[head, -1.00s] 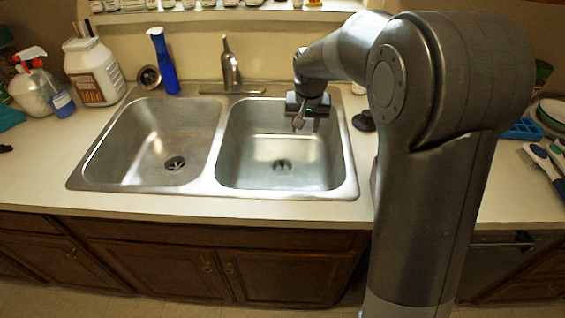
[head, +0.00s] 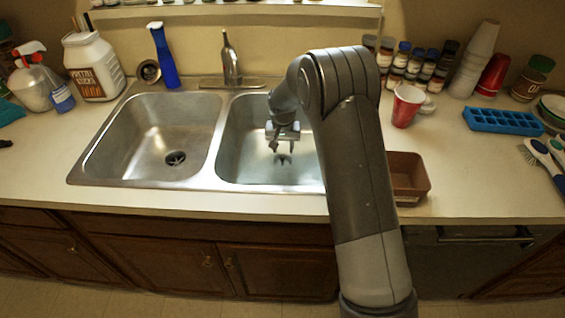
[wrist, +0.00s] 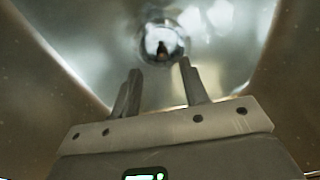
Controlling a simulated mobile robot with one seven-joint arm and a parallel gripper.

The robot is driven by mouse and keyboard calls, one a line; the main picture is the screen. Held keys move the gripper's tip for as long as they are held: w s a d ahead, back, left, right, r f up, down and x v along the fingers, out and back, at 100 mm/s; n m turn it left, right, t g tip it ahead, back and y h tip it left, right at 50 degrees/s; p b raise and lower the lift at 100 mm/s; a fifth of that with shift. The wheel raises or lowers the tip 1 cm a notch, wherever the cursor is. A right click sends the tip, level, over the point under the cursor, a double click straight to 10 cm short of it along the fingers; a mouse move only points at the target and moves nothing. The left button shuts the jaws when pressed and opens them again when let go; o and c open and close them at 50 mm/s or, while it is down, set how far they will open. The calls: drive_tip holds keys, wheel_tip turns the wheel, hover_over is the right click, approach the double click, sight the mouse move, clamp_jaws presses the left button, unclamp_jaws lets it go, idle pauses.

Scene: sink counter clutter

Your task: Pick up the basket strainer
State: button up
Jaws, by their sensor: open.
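My gripper (head: 282,147) hangs over the right sink basin, fingers pointing down, open and empty. In the wrist view its two fingers (wrist: 160,70) stand apart. Beyond their tips, at the basin bottom, is a shiny round metal piece (wrist: 163,42) with a dark centre, which looks like the basket strainer in the drain. Nothing lies between the fingers. In the head view this drain spot (head: 283,160) shows just below the fingertips, small and partly hidden. My arm covers the right part of the basin.
The left basin (head: 150,135) is empty apart from its drain (head: 175,159). The faucet (head: 231,62) stands behind the basins. A blue bottle (head: 163,60) and white jug (head: 93,70) stand back left. A brown container (head: 408,178), red cup (head: 406,106) and blue tray (head: 503,121) are right.

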sight(282, 156)
drive_tip(key=shift+w+a+f, duration=0.1)
drive_tip(key=shift+w+f, duration=0.1)
drive_tip(key=shift+f, duration=0.7)
drive_tip(key=shift+w+d+f, duration=0.1)
drive_tip(key=shift+w+f, duration=0.1)
drive_tip(key=shift+f, duration=0.7)
drive_tip(key=shift+w+a+f, duration=0.1)
drive_tip(key=shift+w+f, duration=0.1)
drive_tip(key=shift+f, duration=0.7)
drive_tip(key=shift+c, duration=0.3)
clamp_jaws()
